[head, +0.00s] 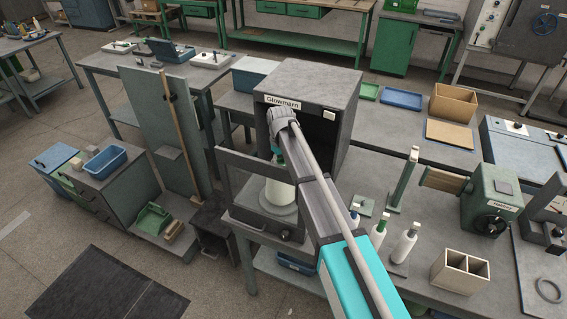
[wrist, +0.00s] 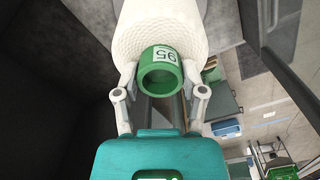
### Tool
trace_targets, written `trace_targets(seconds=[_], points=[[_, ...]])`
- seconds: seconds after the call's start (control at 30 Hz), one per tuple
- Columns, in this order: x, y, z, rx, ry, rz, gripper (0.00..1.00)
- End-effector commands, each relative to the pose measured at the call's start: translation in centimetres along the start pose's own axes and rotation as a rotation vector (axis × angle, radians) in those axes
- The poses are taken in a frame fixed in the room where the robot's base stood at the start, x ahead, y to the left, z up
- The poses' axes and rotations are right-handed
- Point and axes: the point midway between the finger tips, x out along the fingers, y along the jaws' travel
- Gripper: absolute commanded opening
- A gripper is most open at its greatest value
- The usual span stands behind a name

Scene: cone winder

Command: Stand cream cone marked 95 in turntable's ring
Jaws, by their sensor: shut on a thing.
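The cream cone (wrist: 160,25) fills the top of the wrist view, with its green tube end (wrist: 160,70) marked 95. My gripper (wrist: 160,78) is shut on that green end, one finger on each side. In the head view the cream cone (head: 280,194) hangs or stands upright below my wrist, in front of the dark cabinet labelled Glowmarn (head: 333,92). A grey round turntable (head: 278,213) shows just beneath it. Its ring is hidden by the cone, and I cannot tell whether the cone's base touches the turntable.
Two white bottle-shaped cones (head: 404,246) stand on the bench to the right, near an open wooden box (head: 461,271). A green machine (head: 492,197) stands farther right.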

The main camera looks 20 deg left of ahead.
Motion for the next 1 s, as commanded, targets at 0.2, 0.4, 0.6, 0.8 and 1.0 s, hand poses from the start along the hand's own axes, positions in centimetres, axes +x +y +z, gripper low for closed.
trace_targets(seconds=[0.2, 0.4, 0.6, 0.8, 1.0], points=[[-0.03, 0.02, 0.01, 0.0, 0.0, 0.0, 0.0], [-0.02, 0.03, 0.01, 0.0, 0.0, 0.0, 0.89], [-0.01, 0.04, 0.02, 0.001, 0.0, 0.0, 0.94], [0.0, 0.05, 0.02, 0.001, 0.0, 0.0, 0.94], [0.0, 0.05, 0.02, 0.001, 0.0, 0.0, 0.94]])
